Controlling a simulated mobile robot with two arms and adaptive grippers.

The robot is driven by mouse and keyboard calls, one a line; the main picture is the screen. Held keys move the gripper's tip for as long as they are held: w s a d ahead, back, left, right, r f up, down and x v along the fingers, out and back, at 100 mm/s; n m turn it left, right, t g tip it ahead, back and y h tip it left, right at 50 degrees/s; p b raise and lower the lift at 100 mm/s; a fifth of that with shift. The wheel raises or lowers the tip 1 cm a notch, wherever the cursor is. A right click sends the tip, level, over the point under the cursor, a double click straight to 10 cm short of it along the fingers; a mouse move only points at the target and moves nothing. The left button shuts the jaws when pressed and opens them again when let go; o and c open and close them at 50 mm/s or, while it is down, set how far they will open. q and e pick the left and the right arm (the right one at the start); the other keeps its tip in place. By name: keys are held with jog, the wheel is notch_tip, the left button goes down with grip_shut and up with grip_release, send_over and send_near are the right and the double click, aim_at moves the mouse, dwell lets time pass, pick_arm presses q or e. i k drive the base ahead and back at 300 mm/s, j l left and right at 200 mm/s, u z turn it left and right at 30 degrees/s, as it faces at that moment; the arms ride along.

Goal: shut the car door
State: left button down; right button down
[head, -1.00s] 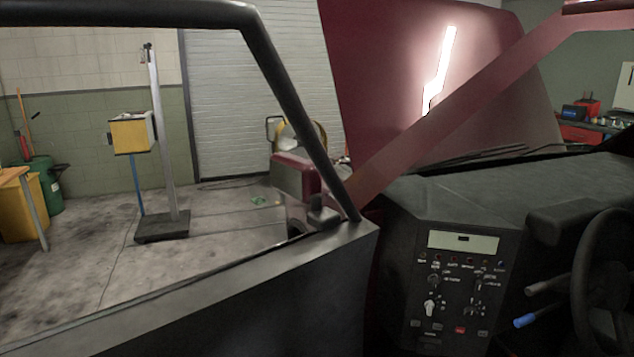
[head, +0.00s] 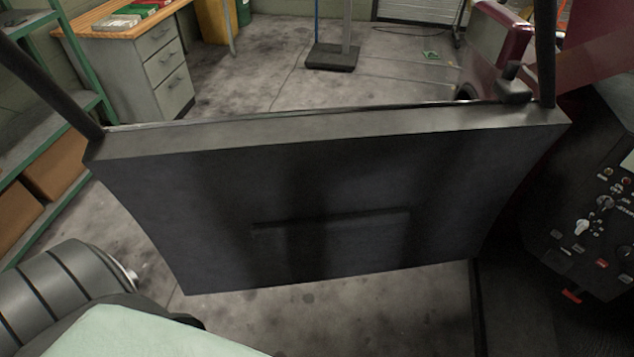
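The car door (head: 330,215) stands open in the middle of the head view, with its dark inner panel facing me. A raised ledge (head: 330,222), perhaps an armrest or pull, crosses the lower panel. The window frame posts rise at both ends of the door. Its right end meets the car body beside the dashboard (head: 598,215). Floor shows below the door and to its left. Neither of my grippers is in view.
A green shelf rack (head: 62,150) with boxes stands at the left. A workbench with drawers (head: 165,70) is behind the door, and a stand's base (head: 332,57) sits on the floor farther back.

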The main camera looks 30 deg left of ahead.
aim_at(236, 202)
jog(key=j+u, duration=0.2)
jog(key=j, duration=0.55)
jog(key=j+u, duration=0.25)
jog(key=j, duration=0.5)
jog(key=i+j+u, duration=0.2)
jog(key=j, duration=0.55)
